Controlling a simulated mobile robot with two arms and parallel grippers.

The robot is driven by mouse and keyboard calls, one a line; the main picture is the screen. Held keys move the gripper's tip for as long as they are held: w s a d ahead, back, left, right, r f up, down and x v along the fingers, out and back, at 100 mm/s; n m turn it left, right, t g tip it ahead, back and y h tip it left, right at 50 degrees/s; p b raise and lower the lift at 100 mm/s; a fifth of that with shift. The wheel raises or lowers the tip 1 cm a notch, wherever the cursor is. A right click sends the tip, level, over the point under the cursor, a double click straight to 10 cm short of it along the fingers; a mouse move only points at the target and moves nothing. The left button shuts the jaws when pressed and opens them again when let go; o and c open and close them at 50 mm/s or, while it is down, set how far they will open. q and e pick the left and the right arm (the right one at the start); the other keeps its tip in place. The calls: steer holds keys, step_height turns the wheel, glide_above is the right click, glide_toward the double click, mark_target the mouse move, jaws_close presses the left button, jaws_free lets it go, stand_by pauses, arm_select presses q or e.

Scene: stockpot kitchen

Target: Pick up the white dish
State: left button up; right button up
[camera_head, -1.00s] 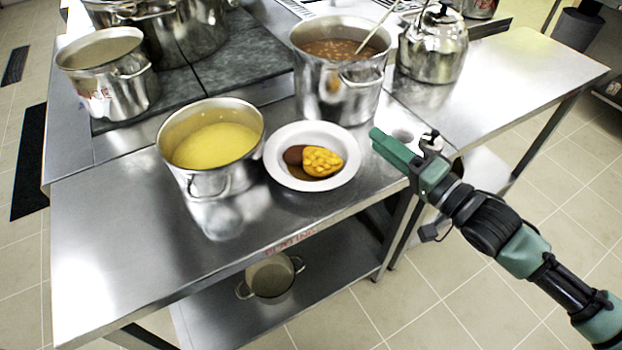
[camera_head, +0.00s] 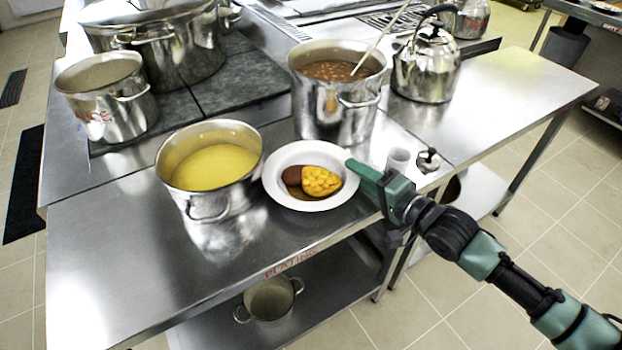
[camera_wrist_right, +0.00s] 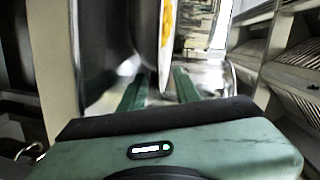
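The white dish (camera_head: 275,190) stands on the steel table beside the pot of yellow soup. It holds a yellow chunky food and a brown food. My right gripper (camera_head: 352,166) is at the dish's right rim, coming in from the right. In the right wrist view, its two green fingers (camera_wrist_right: 159,85) are apart, and the dish (camera_wrist_right: 165,62) shows nearly edge-on between them. Gaps show on both sides, so the fingers do not look closed on it. My left gripper is not in view.
The yellow soup pot (camera_head: 214,202) is close on the dish's left and the bean pot (camera_head: 335,118) is behind it. A kettle (camera_head: 427,72) is farther back. The front-left table is clear.

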jaws_close()
stand_by(1.3)
steer(key=shift+r, duration=0.15)
